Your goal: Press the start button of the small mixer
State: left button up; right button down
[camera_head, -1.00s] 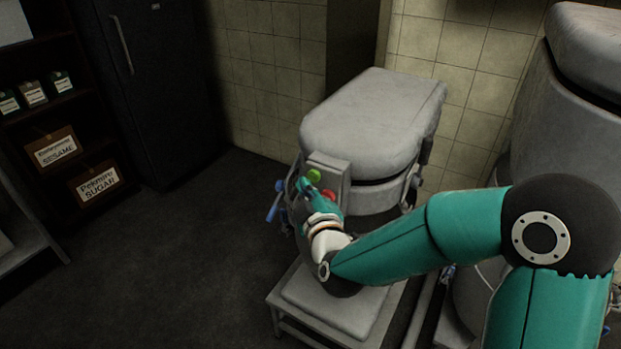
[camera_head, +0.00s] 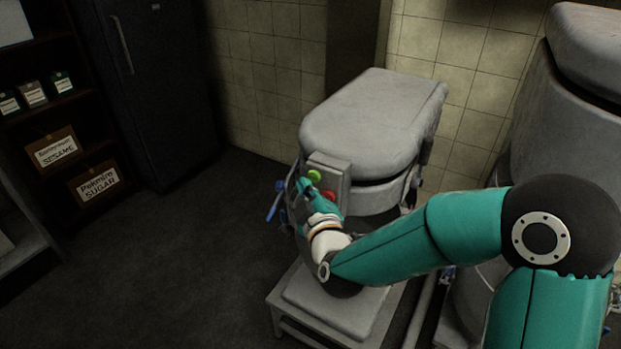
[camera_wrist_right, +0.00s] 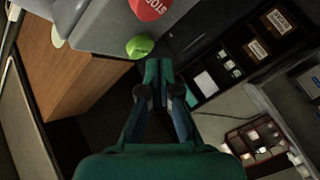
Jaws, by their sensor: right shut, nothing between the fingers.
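The small mixer (camera_head: 372,118) is grey with a rounded lid and stands at the middle of the head view. Its control box (camera_head: 341,180) carries a green button (camera_head: 314,176) above a red button (camera_head: 328,196). My right gripper (camera_head: 303,184) is shut and empty, its tips just lower left of the green button. In the right wrist view the green button (camera_wrist_right: 139,47) lies just beyond and left of the shut fingertips (camera_wrist_right: 158,66); I cannot tell whether they touch. The red button (camera_wrist_right: 148,8), marked STOP, is at the top edge there. My left gripper is not in view.
A larger grey machine (camera_head: 560,110) stands at the right, behind my right arm. A low stand (camera_head: 335,305) is under the mixer. A shelf with boxes, one a sugar box (camera_head: 96,183), and a dark cabinet (camera_head: 150,90) are at the left. The floor between is clear.

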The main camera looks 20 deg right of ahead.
jog(key=shift+w+d, duration=0.1)
jog(key=shift+d, duration=0.05)
jog(key=shift+w+d, duration=0.2)
